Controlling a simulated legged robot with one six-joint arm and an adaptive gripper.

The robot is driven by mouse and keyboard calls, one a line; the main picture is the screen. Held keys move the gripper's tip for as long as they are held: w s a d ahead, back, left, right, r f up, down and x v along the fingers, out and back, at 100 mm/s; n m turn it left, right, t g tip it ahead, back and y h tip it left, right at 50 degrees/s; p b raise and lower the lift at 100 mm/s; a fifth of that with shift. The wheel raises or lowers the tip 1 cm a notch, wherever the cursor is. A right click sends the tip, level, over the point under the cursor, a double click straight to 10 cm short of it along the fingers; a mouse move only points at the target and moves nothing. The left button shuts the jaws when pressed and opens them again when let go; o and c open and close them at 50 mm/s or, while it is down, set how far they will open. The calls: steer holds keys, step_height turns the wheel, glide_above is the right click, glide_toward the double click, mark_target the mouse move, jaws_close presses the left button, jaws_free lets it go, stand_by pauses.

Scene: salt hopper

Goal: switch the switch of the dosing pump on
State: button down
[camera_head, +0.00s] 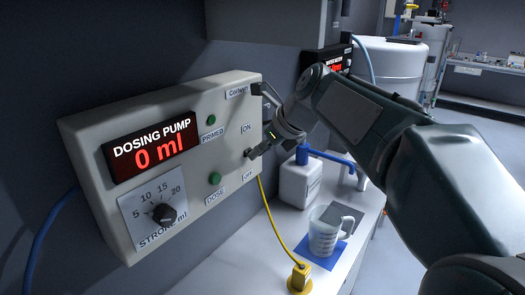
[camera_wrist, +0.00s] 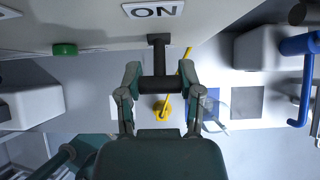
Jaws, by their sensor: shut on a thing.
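The dosing pump (camera_head: 190,155) is a pale box at the left of the head view, with a red display reading "DOSING PUMP 0 ml". Its switch (camera_head: 248,153) is dark and sits at the right of its face, between the ON label above and the OFF label below. The head view shows my gripper (camera_head: 262,147) at the switch, partly covering it. In the wrist view the switch (camera_wrist: 158,57) has a dark stem leading to a dark crosswise handle. My gripper (camera_wrist: 160,84) is shut on that handle, one finger at each end. I cannot tell exactly how the switch is tilted.
Green PRIMED and DOSE lamps and a black STROKE knob (camera_head: 164,213) are on the pump. A yellow cable runs to a yellow plug (camera_head: 299,278). A measuring jug (camera_head: 325,232) on a blue mat and a white bottle (camera_head: 299,182) stand on the bench below.

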steer(key=shift+r, duration=0.15)
steer(key=shift+c, duration=1.2)
jaws_free()
steer(key=shift+w, duration=0.1)
steer(key=shift+a, duration=0.1)
steer(key=v, duration=1.1)
steer(key=shift+r, duration=0.3)
